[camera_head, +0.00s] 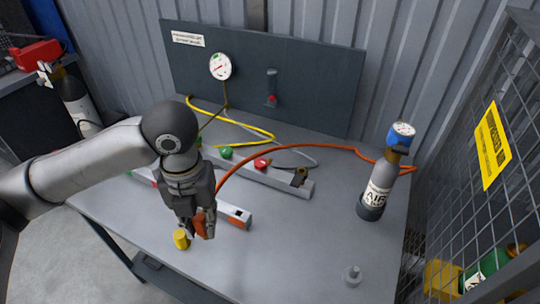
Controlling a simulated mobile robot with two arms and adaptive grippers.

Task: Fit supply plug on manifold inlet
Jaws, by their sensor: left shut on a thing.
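My left gripper (204,228) is low over the front left of the bench, shut on an orange piece that looks like the supply plug (200,222). The plug is mostly hidden by the fingers. The orange hose (300,147) runs from the air cylinder's top across the bench and passes behind my gripper. The manifold seems to be the grey bar (245,173) with a green knob (226,153) and a red knob (262,163). I cannot tell which opening is its inlet. My right gripper is not in view.
A small yellow cylinder (181,239) is beside my gripper. The air cylinder (376,190) stands at right, and a small grey fitting (352,275) sits at front right. A gauge panel (320,85) and mesh cage bound the bench.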

